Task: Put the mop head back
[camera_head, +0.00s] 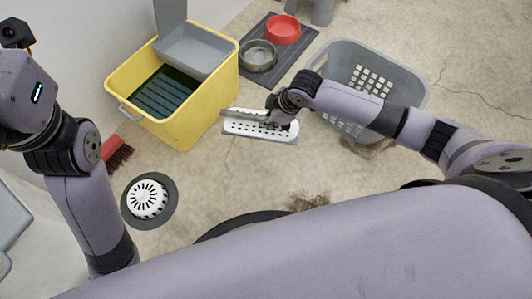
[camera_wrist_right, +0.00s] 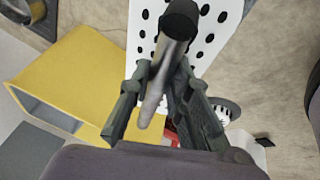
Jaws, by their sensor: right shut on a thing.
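The mop head (camera_head: 258,127) is a flat white plate with dark holes and a grey edge. A short grey tube stands on it. My right gripper (camera_head: 284,109) is shut on this tube. In the right wrist view the gripper fingers (camera_wrist_right: 160,92) sit on both sides of the tube, and the perforated plate (camera_wrist_right: 205,38) shows beyond it. The plate is just right of the yellow bucket (camera_head: 187,128); whether it touches the floor I cannot tell. The bucket has a dark ribbed inside and a raised grey part at the back. My left gripper is out of view.
A grey laundry basket (camera_head: 402,82) stands right of the bucket, under my right forearm. A metal bowl (camera_head: 257,55) and a red bowl (camera_head: 284,29) sit on a dark mat. A red brush (camera_head: 118,150) and a white slotted dome (camera_head: 147,198) lie at the left.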

